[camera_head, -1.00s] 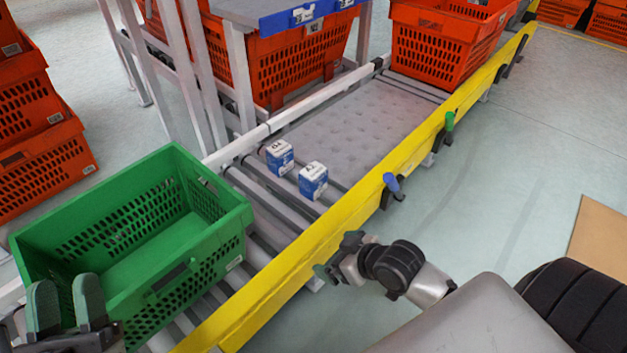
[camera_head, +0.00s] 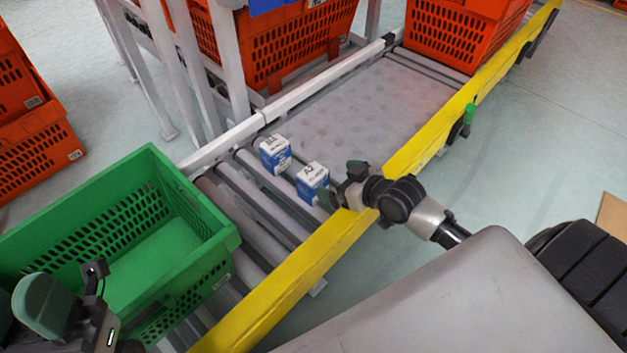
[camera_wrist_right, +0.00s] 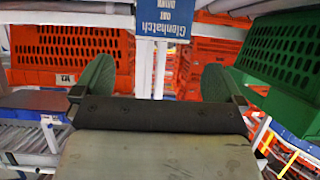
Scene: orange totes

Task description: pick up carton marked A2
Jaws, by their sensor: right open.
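The carton marked A2 (camera_head: 312,181) is a small blue and white box standing upright on the conveyor rollers. My right gripper (camera_head: 343,184) is open just to its right, over the yellow rail; whether it touches the carton cannot be told. In the right wrist view its two fingers (camera_wrist_right: 156,78) stand wide apart with nothing clamped. A blue face with white lettering shows beyond them; I cannot tell if it is the carton. My left gripper (camera_head: 70,305) is at the lower left by the green crate, its opening unclear.
A similar blue and white carton (camera_head: 275,154) stands just left of A2. A green crate (camera_head: 222,238) sits on the rollers at left. An orange tote (camera_head: 455,38) stands at the conveyor's far end. The yellow rail (camera_head: 300,275) runs along the near side. The grey conveyor surface (camera_head: 365,105) behind is clear.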

